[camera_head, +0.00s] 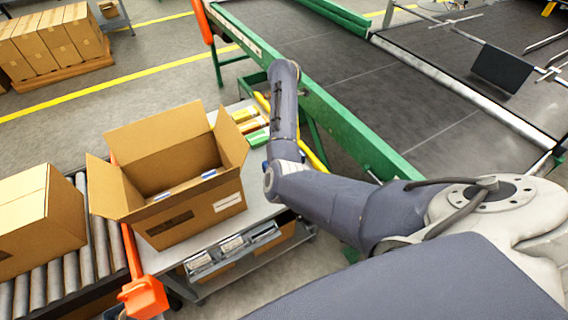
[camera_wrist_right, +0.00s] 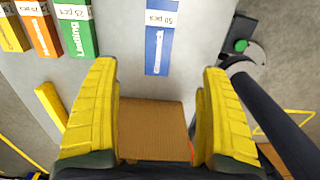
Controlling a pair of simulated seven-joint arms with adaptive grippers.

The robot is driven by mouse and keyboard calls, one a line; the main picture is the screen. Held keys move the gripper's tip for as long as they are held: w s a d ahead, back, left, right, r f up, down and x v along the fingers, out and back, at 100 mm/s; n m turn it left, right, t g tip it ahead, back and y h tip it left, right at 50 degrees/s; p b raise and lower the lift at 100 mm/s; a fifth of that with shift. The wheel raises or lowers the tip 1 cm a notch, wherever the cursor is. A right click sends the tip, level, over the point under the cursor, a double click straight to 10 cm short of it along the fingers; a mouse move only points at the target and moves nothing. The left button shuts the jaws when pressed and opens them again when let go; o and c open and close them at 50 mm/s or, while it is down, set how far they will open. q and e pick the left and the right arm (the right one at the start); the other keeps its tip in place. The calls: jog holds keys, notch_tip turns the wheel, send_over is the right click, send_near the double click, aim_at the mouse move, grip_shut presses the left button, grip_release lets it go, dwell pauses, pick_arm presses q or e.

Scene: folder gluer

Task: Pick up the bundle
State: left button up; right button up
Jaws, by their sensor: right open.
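The task's bundle cannot be singled out by name; several banded, labelled bundles are in view. In the right wrist view, a blue one (camera_wrist_right: 158,38) marked "50 pcs" lies on the grey surface ahead of the fingers. Green (camera_wrist_right: 76,28), orange (camera_wrist_right: 40,28) and yellow (camera_wrist_right: 12,30) ones lie in a row to its left. My right gripper (camera_wrist_right: 160,95) is open, its yellow fingers apart, with a brown cardboard surface (camera_wrist_right: 153,128) showing between them; contact cannot be told. In the head view, coloured bundles (camera_head: 255,137) lie behind the box, and my right arm hides its gripper. My left gripper is not in view.
An open cardboard box (camera_head: 190,215) with blue-and-white items inside stands on a grey cart (camera_head: 268,208). A roller conveyor (camera_head: 75,272) with a closed box (camera_head: 38,215) is at left. A green-framed belt machine (camera_head: 345,125) runs behind my arm.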

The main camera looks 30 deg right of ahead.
notch_tip(320, 180, down, 17)
jog(key=shift+w+a+f, duration=0.1)
jog(key=shift+a, duration=0.05)
dwell(0.9)
jog(key=shift+c, duration=0.4)
jog(key=c, duration=1.5)
